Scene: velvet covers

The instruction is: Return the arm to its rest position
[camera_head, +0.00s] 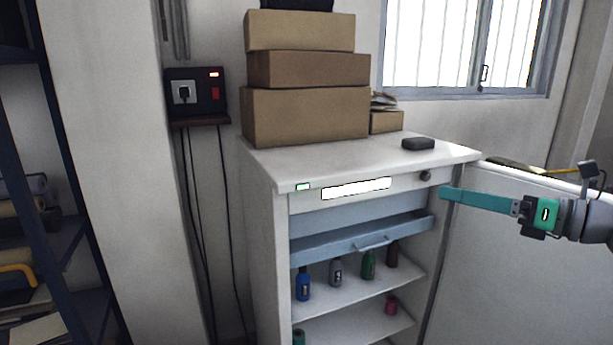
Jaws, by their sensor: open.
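My gripper (447,194) reaches in from the right edge with its long teal fingers pointing left. Its tips are in front of the upper right of the white cabinet (262,205), and nothing shows between them. Seen from the side, the fingers overlap in the picture, and whether they touch the cabinet cannot be told. My arm enters at the right, in front of the white door panel.
The cabinet is open, with a blue-grey drawer (340,247) and several bottles, one a blue bottle (303,284), on its shelves. Stacked cardboard boxes (305,117) and a dark block (418,143) sit on top. The white door (520,290) stands open at right. A dark rack (45,200) is left.

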